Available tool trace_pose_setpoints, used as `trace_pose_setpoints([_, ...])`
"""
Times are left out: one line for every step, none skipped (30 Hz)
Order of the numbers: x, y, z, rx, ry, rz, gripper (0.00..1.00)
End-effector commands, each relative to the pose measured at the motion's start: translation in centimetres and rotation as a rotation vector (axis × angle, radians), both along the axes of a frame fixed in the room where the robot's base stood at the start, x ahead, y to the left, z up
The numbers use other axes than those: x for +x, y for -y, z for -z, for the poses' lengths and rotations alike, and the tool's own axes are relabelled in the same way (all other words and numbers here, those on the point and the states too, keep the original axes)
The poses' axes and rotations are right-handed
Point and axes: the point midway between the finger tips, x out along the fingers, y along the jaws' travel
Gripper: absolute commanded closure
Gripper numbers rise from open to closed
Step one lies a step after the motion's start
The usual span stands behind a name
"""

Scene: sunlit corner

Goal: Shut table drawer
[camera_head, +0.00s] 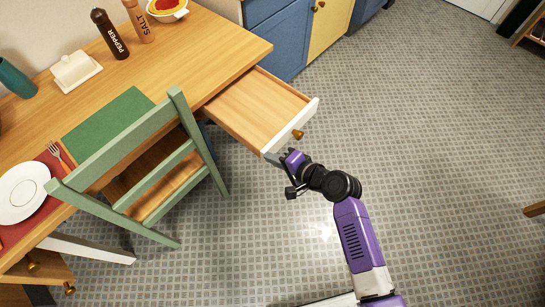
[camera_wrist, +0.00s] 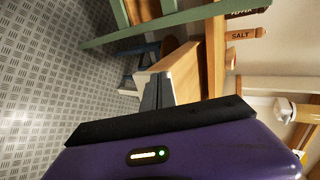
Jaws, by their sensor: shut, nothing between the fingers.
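The table drawer (camera_head: 258,105) is pulled out from the right end of the wooden table (camera_head: 225,50). It looks empty, with a pale wood inside, a white front and a brass knob (camera_head: 298,134). My gripper (camera_head: 284,156) is shut and empty, just outside the drawer's front near its lower left corner. Whether it touches the front cannot be told. In the wrist view, the shut fingers (camera_wrist: 158,92) point toward the drawer (camera_wrist: 178,62), and partly cover it.
A green chair (camera_head: 135,160) stands against the table, left of the drawer. Pepper (camera_head: 110,35) and salt (camera_head: 138,20) mills, a butter dish (camera_head: 75,70) and a plate (camera_head: 22,192) are on the table. Blue cabinets (camera_head: 280,38) stand behind.

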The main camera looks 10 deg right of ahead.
Motion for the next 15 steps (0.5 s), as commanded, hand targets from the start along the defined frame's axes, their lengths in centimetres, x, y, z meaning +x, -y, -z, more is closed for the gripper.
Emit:
trace_pose_setpoints([0.1, -0.1, 0.0, 0.0, 0.0, 0.0, 1.0])
trace_pose_setpoints([0.2, -0.1, 0.0, 0.0, 0.0, 0.0, 1.0])
trace_pose_setpoints([0.4, -0.3, 0.0, 0.001, 0.001, -0.001, 1.0])
trace_pose_setpoints([0.5, -0.4, 0.0, 0.001, 0.001, -0.002, 1.0])
trace_pose_setpoints([0.8, -0.6, 0.0, 0.001, 0.001, -0.002, 1.0])
trace_pose_setpoints([1.2, -0.9, 0.0, 0.0, 0.001, -0.004, 1.0])
trace_pose_setpoints([1.6, -1.2, 0.0, -0.001, 0.002, -0.003, 1.0])
trace_pose_setpoints([2.1, -1.5, 0.0, -0.001, 0.002, -0.003, 1.0])
trace_pose_setpoints([2.8, -2.0, 0.0, 0.0, 0.003, -0.003, 1.0])
trace_pose_setpoints([3.3, -2.5, 0.0, 0.0, 0.003, -0.005, 1.0])
trace_pose_setpoints([4.0, -3.0, 0.0, -0.001, 0.003, -0.005, 1.0])
trace_pose_setpoints([4.9, -3.6, 0.0, -0.002, 0.004, -0.006, 1.0])
trace_pose_setpoints([5.7, -4.1, 0.0, -0.001, 0.003, -0.005, 1.0])
trace_pose_setpoints([6.4, -4.7, 0.1, -0.002, 0.004, -0.006, 1.0])
trace_pose_setpoints([7.5, -5.5, 0.1, -0.002, 0.005, -0.006, 1.0])
